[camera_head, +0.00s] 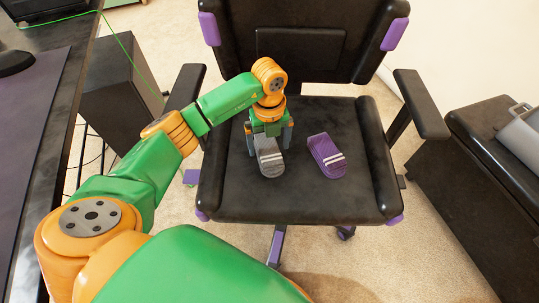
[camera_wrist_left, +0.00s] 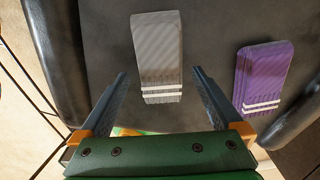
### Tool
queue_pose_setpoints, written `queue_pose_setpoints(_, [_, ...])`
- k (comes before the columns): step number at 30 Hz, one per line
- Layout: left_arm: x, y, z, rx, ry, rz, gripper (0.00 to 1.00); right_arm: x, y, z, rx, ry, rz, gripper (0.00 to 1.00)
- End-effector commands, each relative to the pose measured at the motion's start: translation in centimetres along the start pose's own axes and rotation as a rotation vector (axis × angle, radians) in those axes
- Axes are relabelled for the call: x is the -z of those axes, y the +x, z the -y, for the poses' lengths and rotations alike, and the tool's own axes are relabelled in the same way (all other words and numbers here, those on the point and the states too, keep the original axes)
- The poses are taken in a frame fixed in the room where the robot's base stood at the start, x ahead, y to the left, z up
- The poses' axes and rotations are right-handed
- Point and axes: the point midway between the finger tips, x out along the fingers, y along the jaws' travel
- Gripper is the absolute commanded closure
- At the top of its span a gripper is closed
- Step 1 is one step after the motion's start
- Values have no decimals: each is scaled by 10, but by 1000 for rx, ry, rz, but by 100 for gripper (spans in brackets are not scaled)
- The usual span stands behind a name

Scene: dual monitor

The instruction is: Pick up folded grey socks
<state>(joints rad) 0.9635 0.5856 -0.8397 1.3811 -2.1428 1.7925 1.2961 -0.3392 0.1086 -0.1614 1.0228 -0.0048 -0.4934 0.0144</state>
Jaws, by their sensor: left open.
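The folded grey socks (camera_head: 269,158) lie on the seat of a black office chair (camera_head: 300,198), with two white stripes across one end. In the left wrist view the grey socks (camera_wrist_left: 157,52) lie ahead of my open fingers, with their striped end nearest me. My left gripper (camera_head: 268,137) is open and empty above the seat, one finger on each side of the socks in the head view. In the left wrist view the left gripper (camera_wrist_left: 160,95) shows both fingers spread wider than the socks. Contact with the seat cannot be told. My right gripper is not in view.
Folded purple socks (camera_head: 327,156) lie to the right on the same seat; they also show in the left wrist view (camera_wrist_left: 262,78). Armrests (camera_head: 420,104) flank the seat and the backrest rises behind. A desk (camera_head: 40,150) stands left, a dark cabinet (camera_head: 490,160) right.

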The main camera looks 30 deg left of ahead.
Motion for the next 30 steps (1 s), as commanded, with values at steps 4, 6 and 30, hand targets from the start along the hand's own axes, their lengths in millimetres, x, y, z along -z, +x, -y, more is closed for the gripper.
queue_pose_setpoints(4, [0, 20, 0, 0, 1, -1, 0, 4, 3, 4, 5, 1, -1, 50])
queue_pose_setpoints(6, [0, 20, 0, 1, 2, -1, 0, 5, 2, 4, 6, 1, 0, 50])
queue_pose_setpoints(30, [0, -6, 1, 5, 2, 1, 73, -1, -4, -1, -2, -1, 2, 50])
